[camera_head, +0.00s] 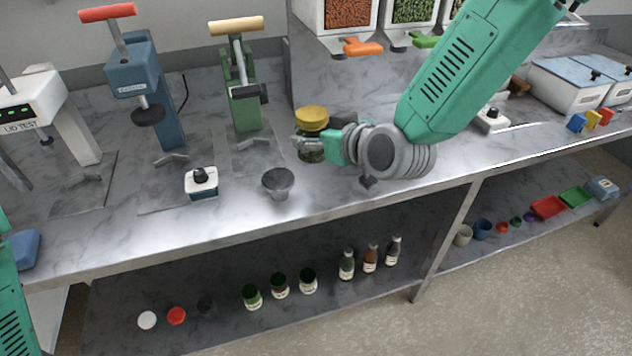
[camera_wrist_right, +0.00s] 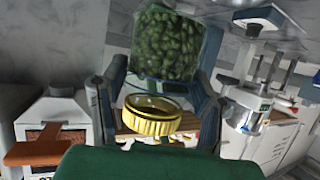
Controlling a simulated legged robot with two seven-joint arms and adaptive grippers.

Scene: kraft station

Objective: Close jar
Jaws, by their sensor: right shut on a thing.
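A glass jar (camera_head: 311,156) with dark green contents stands or hangs just above the worktop. Its contents also fill the upper middle of the right wrist view (camera_wrist_right: 167,42). A yellow-gold lid (camera_head: 312,114) is at the jar's mouth; in the right wrist view the lid (camera_wrist_right: 152,118) shows as a ribbed ring. Whether it is seated tightly cannot be told. My right gripper (camera_head: 306,144) is shut around the jar just under the lid and hides part of the glass. Only my left arm shows, at the left edge; its gripper is out of view.
A green press (camera_head: 240,100), a blue press (camera_head: 133,85) and a white lid tester (camera_head: 45,100) stand to the left. A dark funnel (camera_head: 278,181) and a control box (camera_head: 201,182) are near the front edge. Dispensers (camera_head: 345,45) stand behind. Loose lids and jars fill the lower shelf.

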